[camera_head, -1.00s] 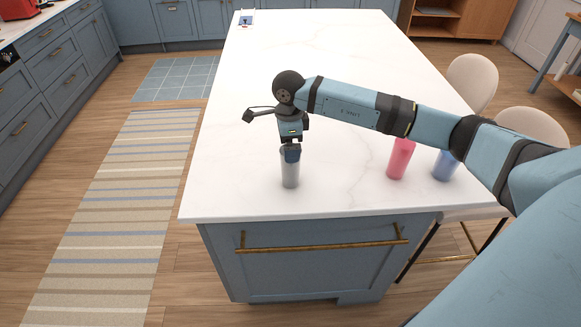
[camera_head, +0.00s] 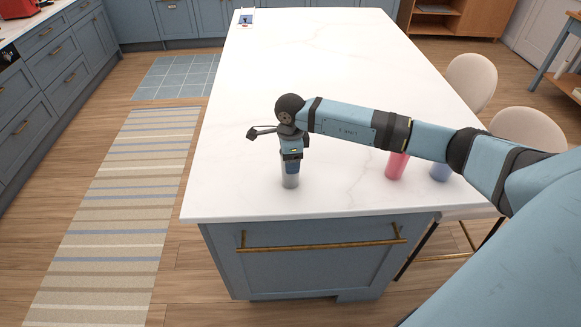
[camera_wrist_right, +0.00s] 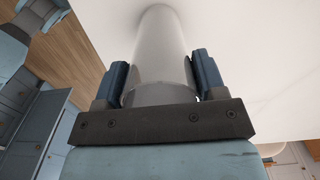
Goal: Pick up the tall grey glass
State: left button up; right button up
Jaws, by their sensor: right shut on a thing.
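The tall grey glass (camera_head: 290,182) stands upright on the white marble island top, near its front edge. My right gripper (camera_head: 291,170) comes down on it from above and is shut on its upper part. In the right wrist view the grey glass (camera_wrist_right: 158,50) lies between the two blue fingers of the right gripper (camera_wrist_right: 160,80), one on each side. The gripper hides the top of the glass in the head view. My left gripper is not in view.
A pink glass (camera_head: 396,166) and a blue glass (camera_head: 441,172) stand to the right on the island top (camera_head: 240,160), partly behind my right arm. A small picture card (camera_head: 246,18) is at the far end. The middle of the top is clear.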

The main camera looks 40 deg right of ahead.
jog(key=shift+r, duration=0.1)
notch_tip(320, 180, up, 20)
jog(key=b, duration=0.3)
jog(key=s+a+f+n+p, duration=0.2)
jog(key=s+a+f+n, duration=0.3)
jog(key=n, duration=0.6)
jog(key=s+a+f+n+p, duration=0.3)
jog(key=s+a+n, duration=0.3)
jog(key=n, duration=0.6)
jog(key=shift+a+f, duration=0.65)
jog(key=shift+f, duration=0.2)
jog(key=shift+a, duration=0.1)
